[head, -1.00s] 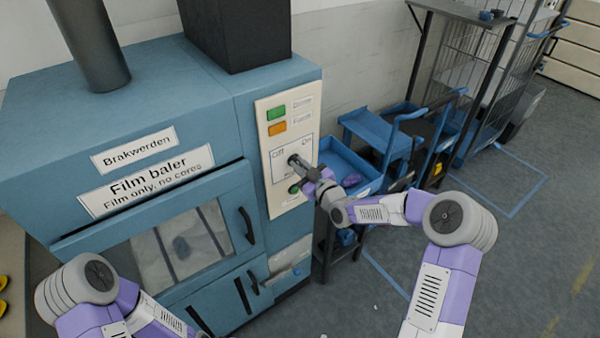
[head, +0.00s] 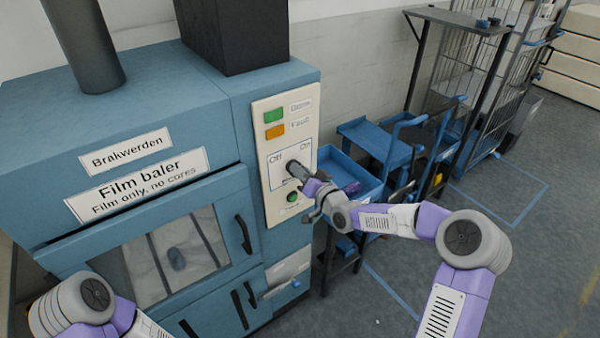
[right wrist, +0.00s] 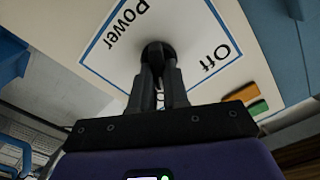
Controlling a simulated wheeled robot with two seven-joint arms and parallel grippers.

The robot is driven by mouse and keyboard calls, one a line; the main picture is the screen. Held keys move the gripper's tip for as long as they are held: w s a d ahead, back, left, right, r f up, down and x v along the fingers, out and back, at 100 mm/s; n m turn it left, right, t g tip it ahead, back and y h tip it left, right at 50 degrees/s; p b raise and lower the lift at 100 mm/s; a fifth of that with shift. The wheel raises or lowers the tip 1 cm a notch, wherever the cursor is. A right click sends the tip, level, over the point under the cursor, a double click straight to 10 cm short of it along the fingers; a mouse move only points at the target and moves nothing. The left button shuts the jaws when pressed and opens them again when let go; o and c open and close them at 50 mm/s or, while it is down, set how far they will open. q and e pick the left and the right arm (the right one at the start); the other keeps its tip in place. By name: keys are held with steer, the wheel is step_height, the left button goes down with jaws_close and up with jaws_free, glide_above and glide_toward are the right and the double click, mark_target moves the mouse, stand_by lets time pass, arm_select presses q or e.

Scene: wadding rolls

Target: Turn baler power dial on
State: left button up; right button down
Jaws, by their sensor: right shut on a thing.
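The film baler (head: 150,90) is a blue machine on the left in the head view. Its cream control panel (head: 275,205) carries a framed area marked Off and On. The dark power dial (head: 292,165) sits inside that frame, and it also shows in the right wrist view (right wrist: 157,50), with Off and Power lettering around it. My right gripper (head: 303,173) is shut on the dial; its fingers, seen in the right wrist view (right wrist: 158,75), clasp the knob from both sides. The fingers hide much of the dial, so its exact setting is hard to read. My left gripper is out of view.
A green lamp (head: 273,115) and an orange lamp (head: 275,132) are above the dial, and a green button (head: 292,196) is just below my right gripper. Blue carts (head: 375,140) stand right of the baler. Grey floor (head: 450,220) lies open at right.

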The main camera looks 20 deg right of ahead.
steer(key=shift+d+f+m, duration=0.1)
steer(key=shift+m, duration=1)
steer(key=c, duration=1.1)
jaws_free()
steer(key=v, duration=0.7)
steer(key=shift+s+p, duration=0.25)
steer(key=shift+p, duration=0.05)
